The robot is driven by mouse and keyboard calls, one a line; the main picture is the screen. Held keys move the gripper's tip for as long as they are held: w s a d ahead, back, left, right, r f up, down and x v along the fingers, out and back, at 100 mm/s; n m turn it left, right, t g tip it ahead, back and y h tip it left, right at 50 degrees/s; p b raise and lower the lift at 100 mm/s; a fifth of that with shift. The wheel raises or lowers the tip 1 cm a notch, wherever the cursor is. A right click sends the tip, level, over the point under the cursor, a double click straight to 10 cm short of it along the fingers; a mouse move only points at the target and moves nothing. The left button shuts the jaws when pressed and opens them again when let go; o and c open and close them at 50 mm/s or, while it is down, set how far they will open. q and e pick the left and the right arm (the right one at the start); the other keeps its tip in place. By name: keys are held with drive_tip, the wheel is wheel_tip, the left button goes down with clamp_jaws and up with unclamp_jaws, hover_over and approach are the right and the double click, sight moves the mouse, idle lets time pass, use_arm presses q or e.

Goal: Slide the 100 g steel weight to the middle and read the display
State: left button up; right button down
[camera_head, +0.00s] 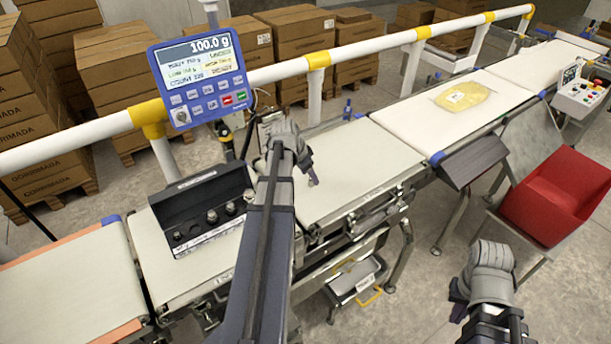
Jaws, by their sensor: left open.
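The blue display unit (200,75) on the rail reads 100.0 g in its top line. My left gripper (298,165) is open over the left part of the white weighing belt (362,155). A small grey shape (312,181) shows at its fingers; I cannot tell whether it is the 100 g steel weight or a fingertip. My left arm hides part of the belt. A black weight case (195,197) with several weights lies open on the belt to the left. My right gripper (458,298) is low at the right, away from the belt; its jaws are unclear.
A yellow pack (462,97) lies on the right-hand belt. A dark angled plate (474,160) and a red bin (555,197) stand at the right. A white rail (350,53) runs behind the belts. The weighing belt's middle is clear.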

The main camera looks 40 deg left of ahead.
use_arm(q)
drive_tip(key=b+x, duration=0.1)
drive_tip(key=x, duration=0.1)
drive_tip(key=shift+w+f, duration=0.1)
drive_tip(key=shift+f, duration=0.25)
use_arm(e)
wheel_tip(320, 180, down, 2)
drive_tip(key=shift+f, duration=0.15)
use_arm(q)
drive_tip(key=shift+r, duration=0.1)
clamp_jaws()
